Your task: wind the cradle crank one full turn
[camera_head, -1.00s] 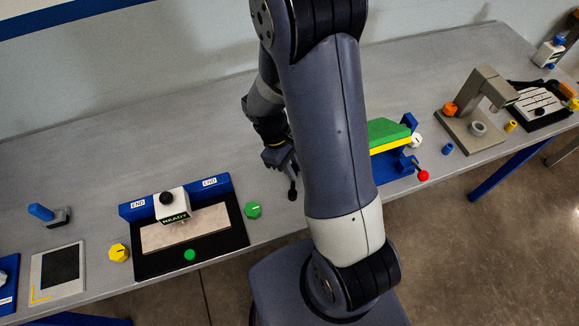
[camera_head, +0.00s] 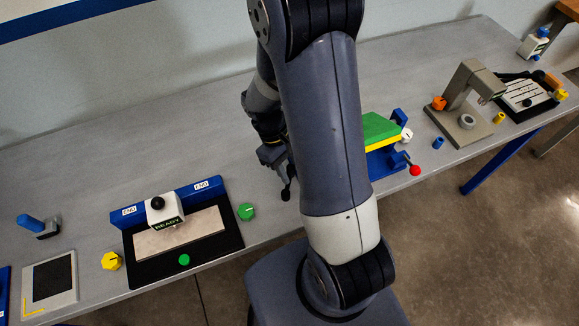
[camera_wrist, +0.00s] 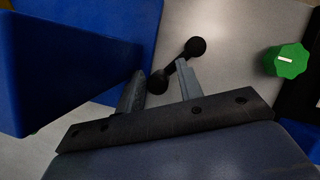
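The cradle is a blue stand with a green and yellow block (camera_head: 380,129) on it, partly hidden behind my arm in the head view. Its blue side (camera_wrist: 75,60) fills the upper left of the wrist view. A black crank with ball ends (camera_wrist: 196,47) shows in the wrist view; its lower black knob (camera_wrist: 158,82) sits between my fingertips. In the head view a black knob (camera_head: 286,195) shows just below my gripper (camera_head: 275,158). My gripper (camera_wrist: 160,88) has its fingers apart around the knob, with a gap seeming to show on the right.
A red ball handle (camera_head: 415,170) and a white knob (camera_head: 407,135) stick out from the cradle's right side. A green knob (camera_head: 246,211), also in the wrist view (camera_wrist: 287,60), stands beside the black-framed bath (camera_head: 225,245). Bare table lies behind my gripper.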

